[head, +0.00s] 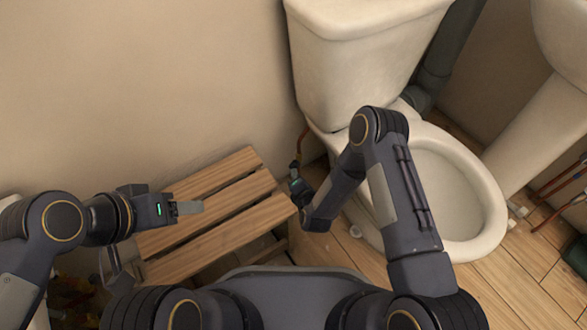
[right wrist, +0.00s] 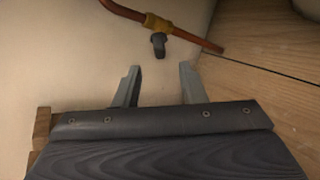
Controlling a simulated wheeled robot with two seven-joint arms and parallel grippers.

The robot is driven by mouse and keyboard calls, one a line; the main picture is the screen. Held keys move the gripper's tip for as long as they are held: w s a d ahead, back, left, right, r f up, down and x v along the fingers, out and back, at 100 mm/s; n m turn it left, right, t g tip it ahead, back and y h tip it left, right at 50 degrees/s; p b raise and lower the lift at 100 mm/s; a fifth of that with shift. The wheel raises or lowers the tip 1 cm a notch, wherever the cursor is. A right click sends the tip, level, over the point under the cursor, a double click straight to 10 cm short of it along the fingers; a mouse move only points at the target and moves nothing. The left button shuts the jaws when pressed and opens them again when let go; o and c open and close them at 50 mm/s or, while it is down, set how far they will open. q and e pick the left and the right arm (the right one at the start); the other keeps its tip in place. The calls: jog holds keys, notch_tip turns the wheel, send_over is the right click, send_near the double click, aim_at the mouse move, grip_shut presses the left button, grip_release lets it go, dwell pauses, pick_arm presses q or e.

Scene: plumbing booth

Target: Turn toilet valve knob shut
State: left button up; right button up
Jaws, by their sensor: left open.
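In the right wrist view, a dark valve knob (right wrist: 158,45) hangs below a brass fitting (right wrist: 157,22) on a copper pipe (right wrist: 125,11) that runs by the wall to the floor. My right gripper (right wrist: 158,82) is open there, its two fingers apart and nothing between them; the knob is just beyond the fingertips, roughly centred. In the head view, my right gripper (head: 295,170) is small, low beside the toilet (head: 365,60), and the knob is not clear there. My left gripper (head: 196,208) is open and empty over the wooden bench.
A slatted wooden bench (head: 215,180) stands against the wall left of the toilet, close to my right gripper. The toilet bowl (head: 455,190) is right of my right arm. A pedestal basin (head: 545,120) stands at the far right. A wooden edge (right wrist: 42,125) shows at left in the wrist view.

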aim_at(294, 165)
jog(key=b+x, duration=0.3)
jog(key=x, duration=0.4)
jog(key=shift+w, duration=0.2)
jog(key=c, duration=0.8)
